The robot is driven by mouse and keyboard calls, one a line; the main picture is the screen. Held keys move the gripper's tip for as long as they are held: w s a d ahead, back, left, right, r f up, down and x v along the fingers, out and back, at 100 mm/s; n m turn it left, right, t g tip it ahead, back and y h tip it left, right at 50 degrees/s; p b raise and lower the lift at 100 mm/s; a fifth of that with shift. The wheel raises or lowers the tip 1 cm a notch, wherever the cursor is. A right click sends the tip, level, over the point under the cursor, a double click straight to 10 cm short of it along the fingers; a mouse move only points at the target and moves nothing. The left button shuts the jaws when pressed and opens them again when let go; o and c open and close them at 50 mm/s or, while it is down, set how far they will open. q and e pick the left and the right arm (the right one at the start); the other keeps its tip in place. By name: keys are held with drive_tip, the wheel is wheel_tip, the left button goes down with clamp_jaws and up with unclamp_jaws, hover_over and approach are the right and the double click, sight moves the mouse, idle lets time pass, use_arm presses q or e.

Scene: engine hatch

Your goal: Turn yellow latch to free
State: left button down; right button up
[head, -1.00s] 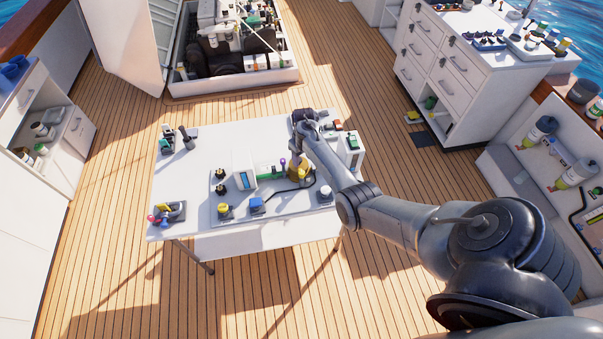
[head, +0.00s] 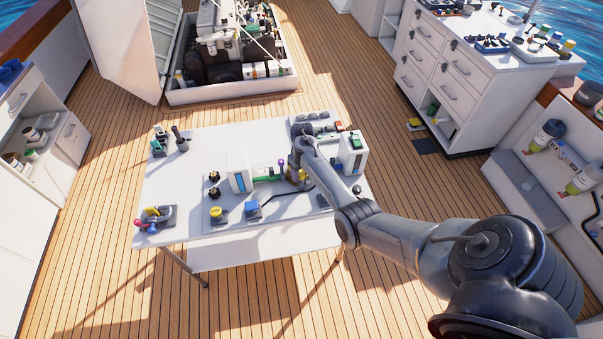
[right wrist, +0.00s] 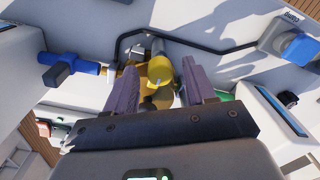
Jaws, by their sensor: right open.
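A yellow part with a round knob (right wrist: 160,70), apparently the latch, shows in the right wrist view between the two fingers of my right gripper (right wrist: 162,78). The fingers are open, one on each side of the knob; I cannot tell whether either touches it. In the head view my right gripper (head: 300,171) is over the middle-right of the white table (head: 205,150), partly hiding the yellow part (head: 291,177). My left gripper is not in view.
A green cylinder (head: 265,173) and white box (head: 239,178) stand left of the gripper. A yellow knob (head: 217,212) and blue block (head: 253,209) sit near the front edge. A black cable (right wrist: 205,48) runs beside the latch.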

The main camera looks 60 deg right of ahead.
clamp_jaws()
